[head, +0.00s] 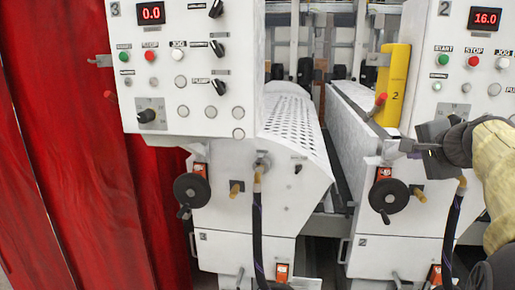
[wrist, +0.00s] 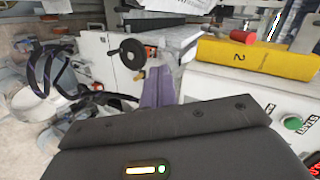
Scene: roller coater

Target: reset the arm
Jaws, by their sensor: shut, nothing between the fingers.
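My gripper (head: 407,146) shows at the right of the head view, in front of the white machine unit labelled 2. It is shut and empty. Its fingers point left, just below the yellow block (head: 393,85) marked 2. Whether it touches the machine I cannot tell. My arm, with a cream-coloured sleeve, comes in from the right edge.
The left panel (head: 185,60) reads 0.0 and the right panel (head: 484,60) reads 16.0. Black handwheels (head: 191,188) and dark hoses (head: 257,225) stick out from the machine fronts. A perforated white cover (head: 298,130) slopes between the units. Red curtains (head: 60,150) hang at the left.

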